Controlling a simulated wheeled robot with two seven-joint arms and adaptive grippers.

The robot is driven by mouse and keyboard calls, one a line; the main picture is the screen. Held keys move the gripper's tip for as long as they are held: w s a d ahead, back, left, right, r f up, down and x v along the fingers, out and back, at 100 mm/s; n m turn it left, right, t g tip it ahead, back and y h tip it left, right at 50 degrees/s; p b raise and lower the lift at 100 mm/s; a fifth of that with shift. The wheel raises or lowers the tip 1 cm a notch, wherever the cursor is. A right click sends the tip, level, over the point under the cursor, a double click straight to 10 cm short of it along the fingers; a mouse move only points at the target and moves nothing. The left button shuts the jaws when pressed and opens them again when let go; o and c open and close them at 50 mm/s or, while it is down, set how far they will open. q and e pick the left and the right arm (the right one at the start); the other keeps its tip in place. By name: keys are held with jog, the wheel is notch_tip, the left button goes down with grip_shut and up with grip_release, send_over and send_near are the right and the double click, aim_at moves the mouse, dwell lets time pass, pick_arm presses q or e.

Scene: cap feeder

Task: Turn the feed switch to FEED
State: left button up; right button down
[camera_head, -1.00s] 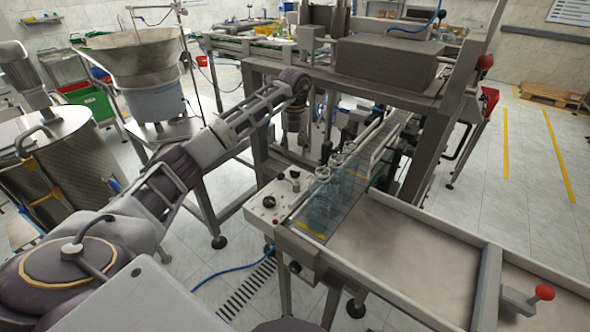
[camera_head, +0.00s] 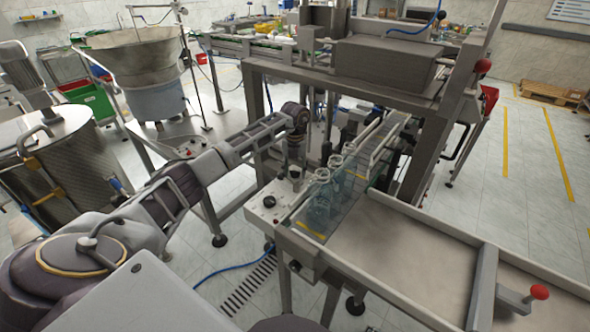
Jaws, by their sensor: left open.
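A pale control panel (camera_head: 262,216) stands beside the bottle conveyor, with several small dark knobs and buttons. One black knob (camera_head: 269,201) shows clearly on it. Another dark knob (camera_head: 295,173) sits at the panel's far end. The labels are too small to read, so I cannot tell which knob is the feed switch or how it is set. My left gripper (camera_head: 297,160) points down just above the far end of the panel; I cannot tell whether it touches the knob there. It is open, with its fingertips small and dark. My right gripper is not in view.
Clear bottles (camera_head: 321,193) stand on the conveyor right of the panel. A steel machine frame (camera_head: 415,103) rises behind. A wide metal tray table (camera_head: 400,240) fills the front right. A large hopper bowl (camera_head: 135,58) stands at the back left.

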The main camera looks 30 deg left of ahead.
pick_arm(q)
jog(key=c, duration=0.7)
jog(key=shift+c, duration=0.2)
